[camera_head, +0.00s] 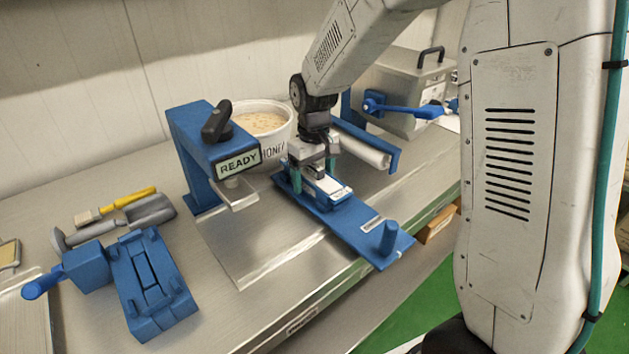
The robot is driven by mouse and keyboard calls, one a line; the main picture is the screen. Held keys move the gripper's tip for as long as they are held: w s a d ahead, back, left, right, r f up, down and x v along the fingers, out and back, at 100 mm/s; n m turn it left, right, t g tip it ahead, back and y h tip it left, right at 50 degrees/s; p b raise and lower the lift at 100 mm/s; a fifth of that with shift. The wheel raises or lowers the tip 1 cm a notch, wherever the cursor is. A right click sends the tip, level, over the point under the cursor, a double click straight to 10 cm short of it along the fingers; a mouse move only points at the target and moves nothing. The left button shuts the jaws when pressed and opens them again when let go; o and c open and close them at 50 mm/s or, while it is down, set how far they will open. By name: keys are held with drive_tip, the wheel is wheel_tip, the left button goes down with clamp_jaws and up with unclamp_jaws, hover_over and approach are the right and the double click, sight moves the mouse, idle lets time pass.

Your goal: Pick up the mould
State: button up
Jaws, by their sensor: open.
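What looks like the mould (333,190) is a small block with a white top and blue sides. It sits on the far part of a long blue plate (351,227) that has an upright blue peg at its near end. My gripper (314,174) points down over the far end of this block, with teal fingers apart. The fingers appear to be beside or just above the block; I cannot tell whether they touch it. My gripper hides part of the block.
A blue stand with a READY sign (238,164) stands close left of my gripper. Behind are a honey tub (262,121), a white roll (358,148) and a metal box (408,85). A blue slotted fixture (150,283) and tools (125,212) lie left. The counter's front edge is close.

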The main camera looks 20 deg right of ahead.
drive_tip(key=c, duration=1.3)
drive_tip(key=shift+c, duration=0.4)
drive_tip(key=shift+r, duration=0.15)
